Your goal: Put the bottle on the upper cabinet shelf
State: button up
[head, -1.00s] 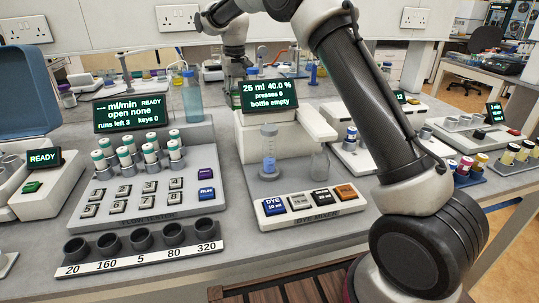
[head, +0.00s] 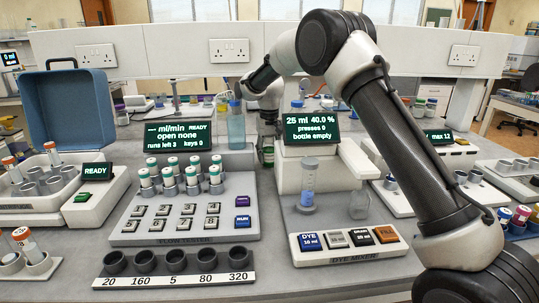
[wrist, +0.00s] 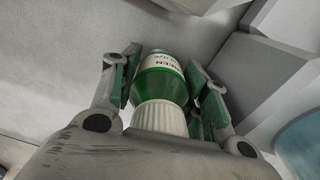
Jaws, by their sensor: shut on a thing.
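A green bottle with a white ribbed cap and a white label (wrist: 162,80) sits between the fingers of my gripper (wrist: 165,95) in the wrist view. The fingers are shut on it from both sides, and the cap faces the camera. In the head view my gripper (head: 268,128) points down behind the bench devices, left of the dye mixer. A small green part of the bottle (head: 267,155) shows below it; the mixer hides some of it. I cannot tell whether the bottle touches the bench. I cannot make out the cabinet shelf.
The dye mixer (head: 348,243) stands right of the gripper, with a clear bottle (head: 307,190) on it. A tall blue-liquid bottle (head: 236,128) stands close on the left. The flow tester (head: 185,228) is in front left. A white partition with sockets (head: 160,47) runs behind.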

jog(key=shift+f, duration=0.15)
jog(key=o, duration=0.8)
jog(key=shift+o, duration=0.2)
